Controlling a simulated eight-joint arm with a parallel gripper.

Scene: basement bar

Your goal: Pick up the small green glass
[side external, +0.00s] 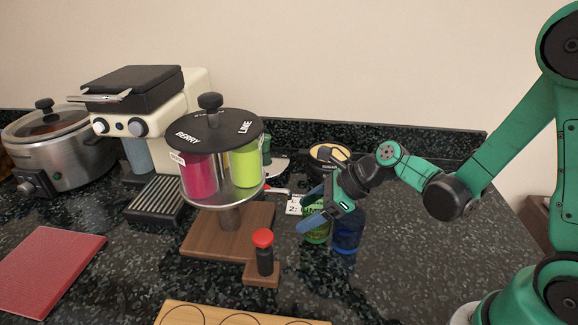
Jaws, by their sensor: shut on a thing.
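The small green glass (317,236) stands low by the counter in the side external view, right of the drink dispenser. My gripper (309,213) reaches down from the right and is shut on the green glass. Its fingers and wrist cover much of the glass, so its rim is partly hidden. I cannot tell whether its base touches the counter. A blue glass (347,232) stands close beside it on the right, partly behind my gripper.
A dispenser (222,165) with pink and lime compartments stands on a wooden base (212,243). A red-topped lever (264,252) is in front. A wooden board with circles (240,318) lies at the near edge. The right counter is clear.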

